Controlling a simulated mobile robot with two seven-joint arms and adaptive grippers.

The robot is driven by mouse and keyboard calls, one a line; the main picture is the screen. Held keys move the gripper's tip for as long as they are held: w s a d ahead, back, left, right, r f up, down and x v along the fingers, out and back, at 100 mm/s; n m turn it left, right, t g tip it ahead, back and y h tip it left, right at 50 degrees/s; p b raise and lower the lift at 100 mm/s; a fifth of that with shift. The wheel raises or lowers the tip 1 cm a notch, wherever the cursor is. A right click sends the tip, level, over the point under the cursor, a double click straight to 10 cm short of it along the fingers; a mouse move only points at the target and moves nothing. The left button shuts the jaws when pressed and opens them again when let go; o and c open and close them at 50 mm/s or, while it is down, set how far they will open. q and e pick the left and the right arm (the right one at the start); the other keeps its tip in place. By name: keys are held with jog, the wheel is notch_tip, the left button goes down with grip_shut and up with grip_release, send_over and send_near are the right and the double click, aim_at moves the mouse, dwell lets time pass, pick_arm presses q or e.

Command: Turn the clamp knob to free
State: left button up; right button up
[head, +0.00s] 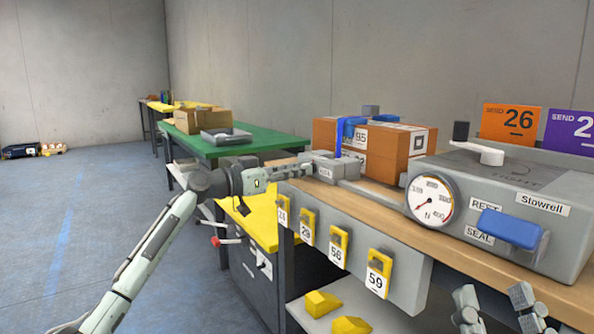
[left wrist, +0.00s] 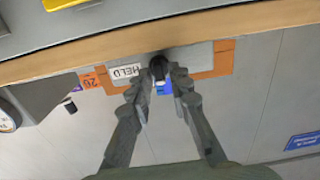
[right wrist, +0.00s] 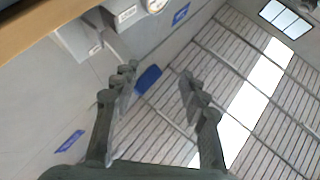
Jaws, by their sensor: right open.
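The clamp (head: 322,165) is a small grey block at the left end of the workbench. My left arm reaches in to it, and my left gripper (head: 304,170) is at its near side. In the left wrist view a dark knob (left wrist: 157,66) sits between the close-set fingertips of my left gripper (left wrist: 163,74), which look shut on it. A white label reading HELD (left wrist: 126,72) is beside the knob. My right gripper (head: 493,294) is low at the front edge of the bench, open and empty; its spread fingers show in the right wrist view (right wrist: 158,76).
A grey machine (head: 520,200) with a dial and a blue handle (head: 510,228) fills the bench's right side. Brown boxes (head: 390,145) stand behind the clamp. Yellow numbered tags (head: 340,240) hang along the front. The floor at left is open.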

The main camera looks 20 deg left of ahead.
pick_arm(q)
jog(key=v, duration=1.2)
dwell(0.3)
